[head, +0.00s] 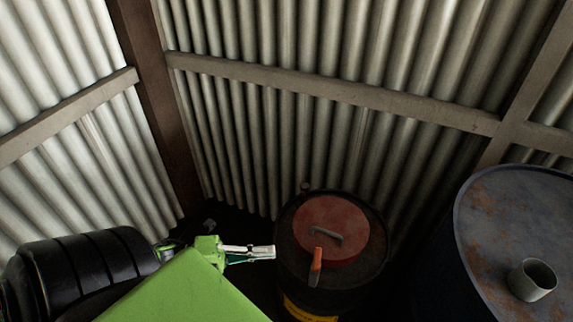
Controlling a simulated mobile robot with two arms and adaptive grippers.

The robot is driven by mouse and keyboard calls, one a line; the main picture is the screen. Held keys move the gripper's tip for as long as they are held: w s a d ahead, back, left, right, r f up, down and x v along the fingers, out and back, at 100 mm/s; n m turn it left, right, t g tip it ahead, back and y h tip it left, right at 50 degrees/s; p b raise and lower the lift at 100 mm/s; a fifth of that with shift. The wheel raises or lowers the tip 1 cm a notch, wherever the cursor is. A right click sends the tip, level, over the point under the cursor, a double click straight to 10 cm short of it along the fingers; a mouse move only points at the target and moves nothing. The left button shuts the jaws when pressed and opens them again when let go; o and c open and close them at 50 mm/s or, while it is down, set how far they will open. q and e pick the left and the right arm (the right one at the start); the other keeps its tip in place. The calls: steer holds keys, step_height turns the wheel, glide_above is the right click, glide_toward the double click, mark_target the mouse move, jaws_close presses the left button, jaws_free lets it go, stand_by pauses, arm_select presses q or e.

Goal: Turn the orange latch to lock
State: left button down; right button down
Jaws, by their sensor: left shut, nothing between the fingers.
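The orange latch (316,267) is a short upright-looking bar at the front edge of a dark drum (294,225). The drum has a round red lid (340,217) with a small dark handle on top. My left gripper (273,252) comes in from the left and is shut and empty. Its tips show just left of the latch, near the drum's left edge, with a gap between tips and latch. I cannot tell whether the tips touch the drum. My right gripper is not in view.
A large rusty blue-grey drum (500,225) with a short pipe stub (532,280) stands at the right. Corrugated metal walls (290,130) with a beam (330,88) close in the corner behind. A yellow label (305,310) is on the dark drum's front.

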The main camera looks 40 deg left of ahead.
arm_select(q)
steer(key=v, duration=0.2)
steer(key=shift+s+a, duration=0.2)
stand_by(0.4)
